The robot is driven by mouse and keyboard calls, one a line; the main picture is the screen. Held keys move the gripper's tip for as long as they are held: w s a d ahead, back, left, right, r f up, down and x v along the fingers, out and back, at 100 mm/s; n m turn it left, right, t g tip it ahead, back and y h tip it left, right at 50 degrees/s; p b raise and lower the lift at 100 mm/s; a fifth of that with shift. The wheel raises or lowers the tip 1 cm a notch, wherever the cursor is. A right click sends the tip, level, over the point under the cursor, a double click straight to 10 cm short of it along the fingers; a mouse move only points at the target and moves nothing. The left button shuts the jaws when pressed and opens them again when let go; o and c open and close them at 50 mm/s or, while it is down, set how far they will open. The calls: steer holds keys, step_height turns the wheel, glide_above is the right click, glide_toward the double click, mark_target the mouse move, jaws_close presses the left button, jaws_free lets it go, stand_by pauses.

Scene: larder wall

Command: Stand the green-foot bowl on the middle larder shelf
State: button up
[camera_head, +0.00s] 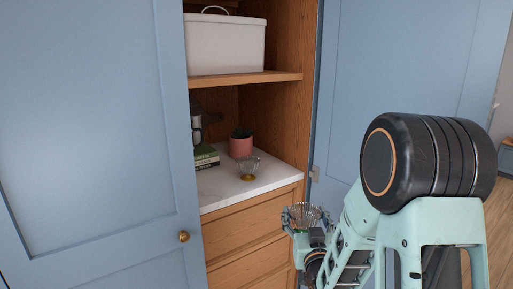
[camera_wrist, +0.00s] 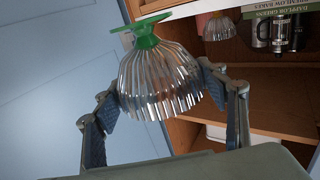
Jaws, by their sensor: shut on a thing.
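The green-foot bowl (camera_wrist: 152,80) is ribbed clear glass on a flat green foot. My gripper (camera_wrist: 160,92) is shut on it, with one finger on each side of the glass. The wrist view appears inverted, so the foot is at the top there. In the head view the bowl (camera_head: 304,213) looks roughly upright in my gripper (camera_head: 303,222), in front of and below the counter's right corner. The larder has a wooden shelf (camera_head: 285,76) above a white marble counter (camera_head: 222,198); the bowl is apart from both.
On the counter stand a gold-footed glass bowl (camera_head: 248,170), a pink pot (camera_head: 240,146), stacked books (camera_head: 206,157) and a metal press (camera_head: 196,130). A white lidded box (camera_head: 226,44) fills much of the wooden shelf. Blue doors (camera_head: 90,130) flank the opening. The counter's front right is clear.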

step_height(320, 180, up, 22)
steer(key=p, duration=2.1)
steer(key=shift+p, duration=0.3)
steer(key=shift+a, duration=0.15)
